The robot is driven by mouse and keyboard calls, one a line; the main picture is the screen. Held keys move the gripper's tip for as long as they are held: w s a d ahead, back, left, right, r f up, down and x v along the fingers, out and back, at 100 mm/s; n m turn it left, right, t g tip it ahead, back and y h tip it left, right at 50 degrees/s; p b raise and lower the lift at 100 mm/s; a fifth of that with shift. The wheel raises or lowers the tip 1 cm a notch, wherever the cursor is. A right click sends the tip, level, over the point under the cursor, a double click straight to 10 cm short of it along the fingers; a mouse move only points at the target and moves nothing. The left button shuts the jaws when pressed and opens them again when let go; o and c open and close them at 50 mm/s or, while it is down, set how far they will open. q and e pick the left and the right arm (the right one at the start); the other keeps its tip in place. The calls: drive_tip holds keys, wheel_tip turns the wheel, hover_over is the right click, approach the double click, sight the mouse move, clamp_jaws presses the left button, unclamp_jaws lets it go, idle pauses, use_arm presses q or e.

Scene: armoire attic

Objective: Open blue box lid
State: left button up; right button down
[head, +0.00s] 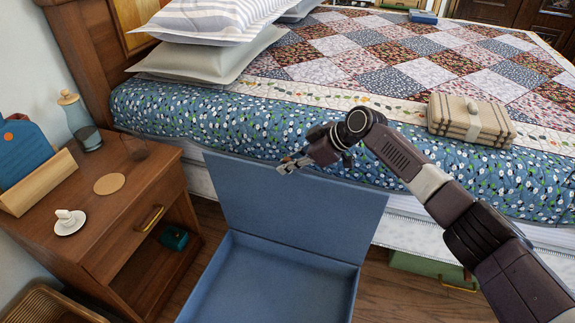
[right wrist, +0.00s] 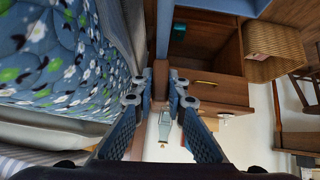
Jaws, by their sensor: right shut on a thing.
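The blue box (head: 290,252) stands open on the floor between the nightstand and the bed, and its inside looks empty. Its blue lid (head: 300,212) stands up steeply on the bed side, leaning back close to the bed's edge. My right gripper (head: 292,163) is at the top edge of the lid, shut on it. In the right wrist view, the two fingers (right wrist: 162,95) are close together, with a narrow blue-grey strip running up from between them. My left gripper is not in view.
The bed (head: 210,118) with its floral cover lies right behind the lid. A wooden nightstand (head: 110,225) is at the left, with a small white cup on a saucer (head: 70,221). A folded blanket (head: 470,119) lies on the bed. A green box (head: 430,270) is under the bed.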

drive_tip(key=shift+f, duration=0.1)
drive_tip(key=c, duration=1.9)
unclamp_jaws()
drive_tip(key=shift+c, duration=0.2)
drive_tip(key=shift+d, duration=0.1)
drive_tip(key=v, duration=1.2)
